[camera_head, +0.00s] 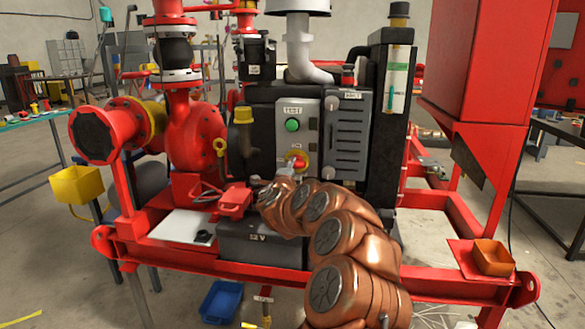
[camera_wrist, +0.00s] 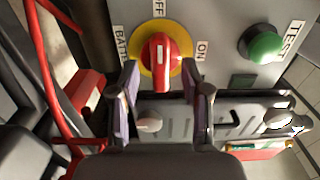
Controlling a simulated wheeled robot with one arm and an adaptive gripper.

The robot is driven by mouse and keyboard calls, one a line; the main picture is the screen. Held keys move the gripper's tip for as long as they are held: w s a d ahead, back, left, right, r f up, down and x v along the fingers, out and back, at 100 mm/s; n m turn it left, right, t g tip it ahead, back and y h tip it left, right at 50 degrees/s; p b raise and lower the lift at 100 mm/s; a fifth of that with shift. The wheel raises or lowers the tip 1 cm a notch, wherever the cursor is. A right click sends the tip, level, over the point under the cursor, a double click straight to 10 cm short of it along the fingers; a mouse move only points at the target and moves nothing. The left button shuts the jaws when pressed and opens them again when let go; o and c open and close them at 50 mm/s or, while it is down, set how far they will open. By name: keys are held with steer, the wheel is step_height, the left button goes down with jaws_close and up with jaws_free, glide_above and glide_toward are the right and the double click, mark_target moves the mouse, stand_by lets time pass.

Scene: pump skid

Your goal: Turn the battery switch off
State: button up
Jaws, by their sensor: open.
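The battery switch is a red knob (camera_wrist: 160,62) on a yellow round plate (camera_wrist: 182,50), set in the grey panel. In the wrist view, the OFF label (camera_wrist: 158,8) is above the knob, the ON label (camera_wrist: 201,50) is to its right, and the BATT label (camera_wrist: 120,45) is to its left. The knob also shows in the head view (camera_head: 298,162). My gripper (camera_wrist: 165,80) is open, its two fingers on either side of the knob's near end. I cannot tell whether they touch it. In the head view my gripper (camera_head: 286,173) is just below the knob.
A green TEST button (camera_wrist: 262,45) is on the same panel; it also shows in the head view (camera_head: 292,125). A grey louvred cover (camera_head: 345,137) is beside the panel. A black 12 V battery (camera_head: 258,245) and red cables (camera_wrist: 65,100) are close by. A red frame rail (camera_head: 200,265) runs in front.

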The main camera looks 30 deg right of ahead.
steer(key=shift+v, duration=4.7)
